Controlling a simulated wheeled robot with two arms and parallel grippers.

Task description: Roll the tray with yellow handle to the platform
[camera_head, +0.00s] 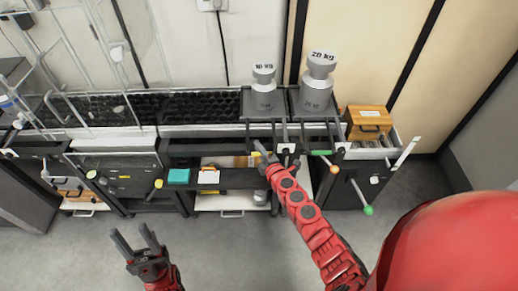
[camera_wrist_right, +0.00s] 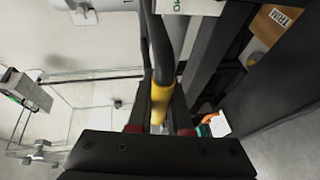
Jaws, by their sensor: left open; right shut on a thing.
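The dark tray (camera_head: 247,104) with the 10 kg weight (camera_head: 264,84) sits at the back of the bench, left of a second dark tray bearing a 20 kg weight. The yellow handle (camera_wrist_right: 160,75) runs between the fingers of my right gripper (camera_wrist_right: 163,125) in the right wrist view. My right gripper (camera_head: 263,152) is shut on it in front of the trays; the handle's join to the tray is partly hidden. My left gripper (camera_head: 131,236) is open and empty, low over the floor at left. A black textured bed (camera_head: 195,105), which may be the platform, extends left of the trays.
The second tray (camera_head: 297,103) with the 20 kg weight (camera_head: 318,80) is close on the right. An orange-brown box (camera_head: 368,121) stands further right. Levers with green ends (camera_head: 369,210) stick out in front. A wire frame (camera_head: 70,70) stands at left; the grey floor (camera_head: 225,250) is clear.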

